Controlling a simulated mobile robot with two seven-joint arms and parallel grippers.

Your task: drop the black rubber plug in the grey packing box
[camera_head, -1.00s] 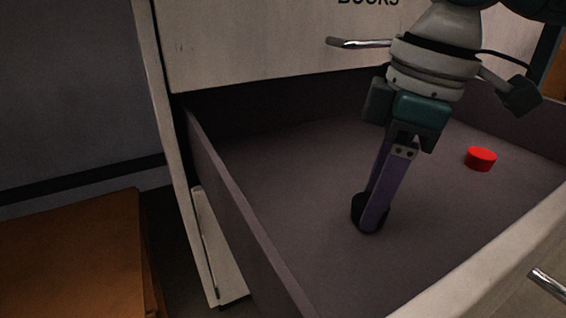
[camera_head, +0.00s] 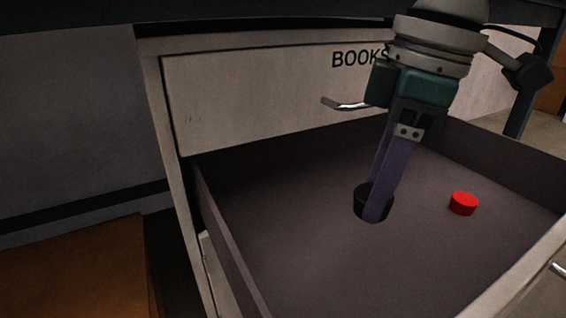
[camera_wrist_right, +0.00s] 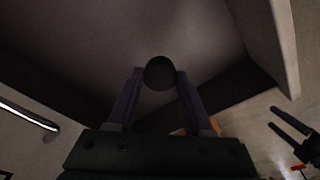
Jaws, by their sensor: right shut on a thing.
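The black rubber plug (camera_head: 362,203) is a short dark cylinder inside the open drawer in the head view. My right gripper (camera_head: 376,206) points down and its purple fingers are shut on the plug. In the right wrist view the plug (camera_wrist_right: 159,72) sits between the two fingertips. I cannot tell whether it touches the drawer floor. Two separated dark fingers, seemingly my left gripper (camera_wrist_right: 288,125), show at the right edge of the right wrist view, empty. I see no grey packing box in either view.
A red cylinder (camera_head: 463,203) lies on the floor of the open drawer (camera_head: 310,260), right of the plug. A closed drawer front marked BOOKS (camera_head: 250,100), with a metal handle (camera_head: 345,104), is above. A brown surface (camera_head: 70,270) is at lower left.

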